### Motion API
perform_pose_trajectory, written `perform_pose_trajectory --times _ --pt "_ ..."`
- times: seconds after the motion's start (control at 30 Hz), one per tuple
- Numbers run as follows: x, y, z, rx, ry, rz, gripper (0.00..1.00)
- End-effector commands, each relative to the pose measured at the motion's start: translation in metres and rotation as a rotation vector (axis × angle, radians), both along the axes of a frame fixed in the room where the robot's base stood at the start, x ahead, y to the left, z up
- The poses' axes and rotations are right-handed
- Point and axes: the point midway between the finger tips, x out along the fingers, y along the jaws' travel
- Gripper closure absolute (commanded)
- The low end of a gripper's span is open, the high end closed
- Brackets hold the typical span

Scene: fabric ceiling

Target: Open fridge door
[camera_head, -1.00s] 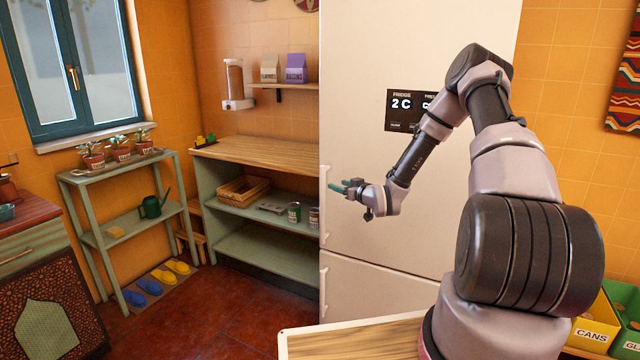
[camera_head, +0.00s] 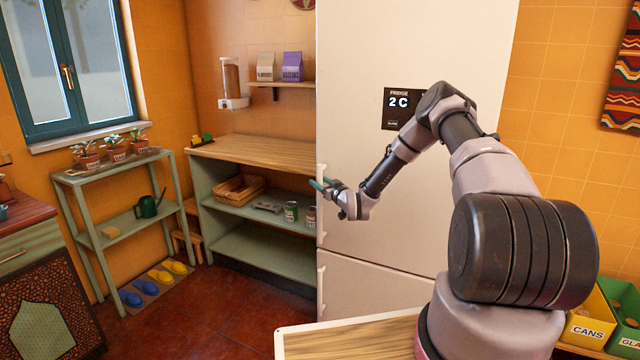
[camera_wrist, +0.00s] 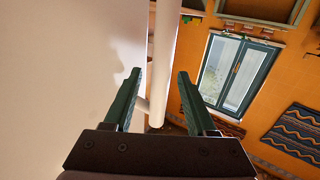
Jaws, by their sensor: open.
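The fridge (camera_head: 400,45) is tall and cream-white, and its doors look shut. The upper door's pale vertical handle (camera_wrist: 164,60) is on its left edge; in the head view my gripper partly covers it. My gripper (camera_head: 317,184) is at this handle, its green fingers pointing left. In the wrist view my gripper (camera_wrist: 160,72) is open, and the handle bar shows between the two fingers, with the door face on the left. I cannot tell whether either finger touches the bar.
A lower fridge door with its own handle (camera_head: 321,290) is below. A green shelf unit with a wooden top (camera_head: 255,150) stands close left of the fridge. A wooden-topped surface (camera_head: 340,340) is in front. Sorting bins (camera_head: 590,325) are at the right. Floor (camera_head: 210,315) is free at the left.

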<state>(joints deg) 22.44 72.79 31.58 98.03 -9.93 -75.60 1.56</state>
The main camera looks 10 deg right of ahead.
Motion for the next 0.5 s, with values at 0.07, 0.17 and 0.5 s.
perform_pose_trajectory --times 0.07,0.17,0.5 --pt "0.0052 0.0016 -0.0001 0.000 0.000 0.000 0.43" --pt "0.0074 0.0025 -0.0003 0.001 0.001 0.000 0.43" --pt "0.0075 0.0026 -0.0002 0.001 0.001 0.000 0.89"
